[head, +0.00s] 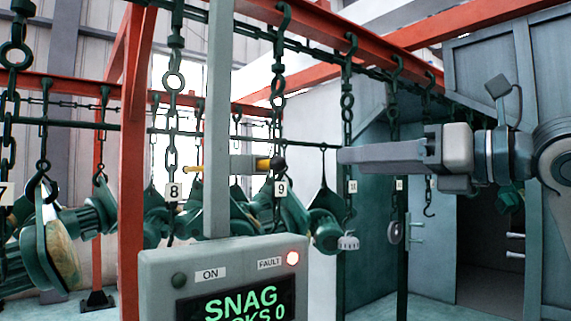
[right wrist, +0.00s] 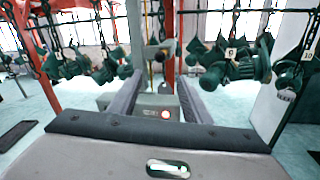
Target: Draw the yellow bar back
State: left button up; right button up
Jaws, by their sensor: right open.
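The yellow bar (head: 262,164) runs through a grey block (head: 241,165) on an upright grey post (head: 217,100). Its right end carries a dark round knob (head: 279,164), and a thin yellow tip (head: 192,169) shows left of the post. My right gripper (head: 341,155) comes in from the right at about the knob's height, with a gap between its fingertips and the knob. In the right wrist view its two fingers (right wrist: 158,85) are apart with nothing between them, and the dark knob (right wrist: 160,57) shows beyond the tips. My left gripper is not in view.
A grey control box (head: 222,258) below the post shows a lit red FAULT lamp (head: 292,258) and green text beginning "SNAG". Chains and hooks hang from red beams (head: 380,47) around the post, with green hoist parts (head: 325,225) behind. A number 9 tag (head: 281,188) hangs near the knob.

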aim_at(284, 165)
jog(key=p+x, duration=0.7)
jog(key=x, duration=0.8)
jog(key=shift+w+a+r, duration=0.1)
jog(key=shift+w+a, duration=0.5)
jog(key=shift+a, duration=0.05)
grip_shut()
